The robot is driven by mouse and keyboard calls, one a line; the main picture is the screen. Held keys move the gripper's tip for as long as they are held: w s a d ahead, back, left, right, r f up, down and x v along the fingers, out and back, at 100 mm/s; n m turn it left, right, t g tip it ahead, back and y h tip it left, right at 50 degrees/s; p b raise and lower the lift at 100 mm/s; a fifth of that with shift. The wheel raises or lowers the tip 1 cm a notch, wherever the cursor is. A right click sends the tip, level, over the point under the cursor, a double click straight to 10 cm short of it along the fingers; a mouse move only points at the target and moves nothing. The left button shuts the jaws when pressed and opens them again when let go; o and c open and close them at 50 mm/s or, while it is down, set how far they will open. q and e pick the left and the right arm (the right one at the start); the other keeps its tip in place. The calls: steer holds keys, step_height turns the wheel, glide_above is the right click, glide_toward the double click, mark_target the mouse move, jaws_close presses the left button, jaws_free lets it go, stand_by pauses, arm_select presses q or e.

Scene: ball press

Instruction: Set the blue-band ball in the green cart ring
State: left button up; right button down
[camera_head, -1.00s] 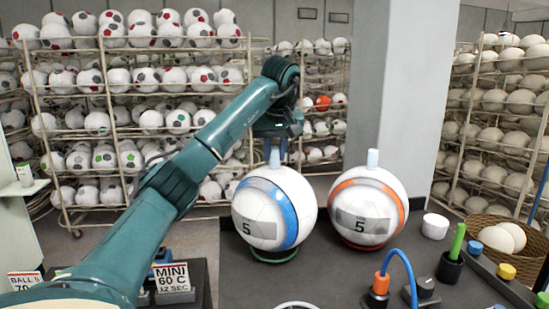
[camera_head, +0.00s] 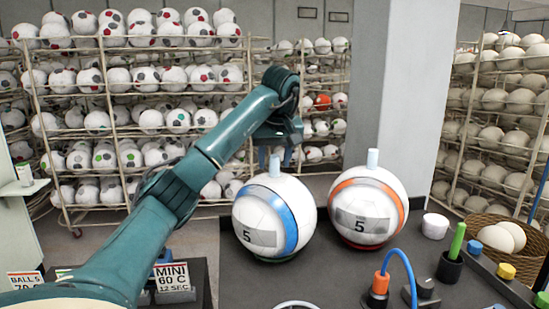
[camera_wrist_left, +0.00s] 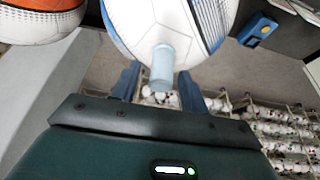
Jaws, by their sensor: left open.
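The blue-band ball (camera_head: 264,222) is white with a pale peg (camera_head: 274,165) on top. It rests upright on the dark surface, and a sliver of the green ring (camera_head: 275,260) shows under it; most of the ring is hidden. My left gripper (camera_head: 275,158) is open behind the peg. In the left wrist view the blue fingers of my left gripper (camera_wrist_left: 160,85) are spread to either side of the peg (camera_wrist_left: 162,65), with the blue-band ball (camera_wrist_left: 155,22) beyond. How deep the peg lies between them is unclear. My right gripper is out of view.
An orange-band ball (camera_head: 375,215) with its own peg stands close on the right. Ball racks (camera_head: 130,100) and a grey pillar (camera_head: 400,90) stand behind.

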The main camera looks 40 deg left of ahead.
arm_select(q)
steer(key=shift+r, duration=0.1)
steer(key=shift+d+r, duration=0.15)
steer(key=shift+r, duration=0.5)
steer(key=v, duration=1.1)
steer(key=shift+s+f, duration=0.15)
